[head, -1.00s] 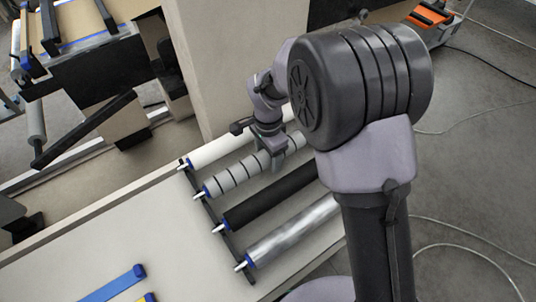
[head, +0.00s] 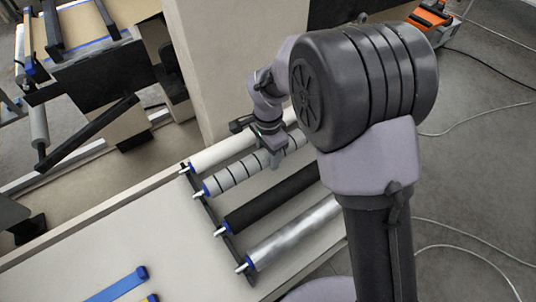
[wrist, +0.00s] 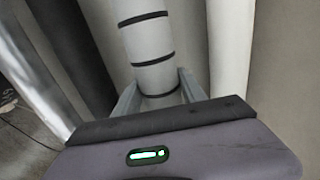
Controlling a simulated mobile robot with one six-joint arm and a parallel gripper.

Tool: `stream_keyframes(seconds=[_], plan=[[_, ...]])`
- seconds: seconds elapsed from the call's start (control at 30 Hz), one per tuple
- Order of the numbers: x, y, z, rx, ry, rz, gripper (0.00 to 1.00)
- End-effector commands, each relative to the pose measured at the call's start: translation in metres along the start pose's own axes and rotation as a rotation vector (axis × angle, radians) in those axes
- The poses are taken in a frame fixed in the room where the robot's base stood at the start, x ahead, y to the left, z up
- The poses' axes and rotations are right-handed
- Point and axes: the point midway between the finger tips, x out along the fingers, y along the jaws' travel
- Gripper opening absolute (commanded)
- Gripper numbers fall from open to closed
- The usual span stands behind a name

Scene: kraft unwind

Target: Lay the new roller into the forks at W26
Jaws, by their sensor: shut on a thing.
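The grey roller with black rings (head: 226,178) lies at the rack, between a white roller and a black one. My gripper (head: 273,152) is shut on it, part way along its length. In the wrist view the ringed roller (wrist: 146,42) runs between the two fingers (wrist: 160,96). Its far end is hidden behind my arm in the head view. Whether it touches the rack I cannot tell. A machine frame with dark fork-like arms (head: 88,134) stands at the upper left. No W26 label is readable, so I cannot tell which forks are meant.
The white roller (head: 226,152), black roller (head: 270,199) and shiny metal roller (head: 296,232) lie close alongside on the rack (head: 231,252). A blue bar (head: 122,284) lies on the pale bench (head: 90,245). A beige pillar (head: 212,65) stands behind. Cables cross the floor at right.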

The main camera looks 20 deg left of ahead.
Motion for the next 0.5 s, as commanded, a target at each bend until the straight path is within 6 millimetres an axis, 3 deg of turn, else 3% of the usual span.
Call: stream_keyframes(seconds=[0.5], plan=[[-0.036,-0.001,0.0,-0.001,0.001,-0.003,0.0]])
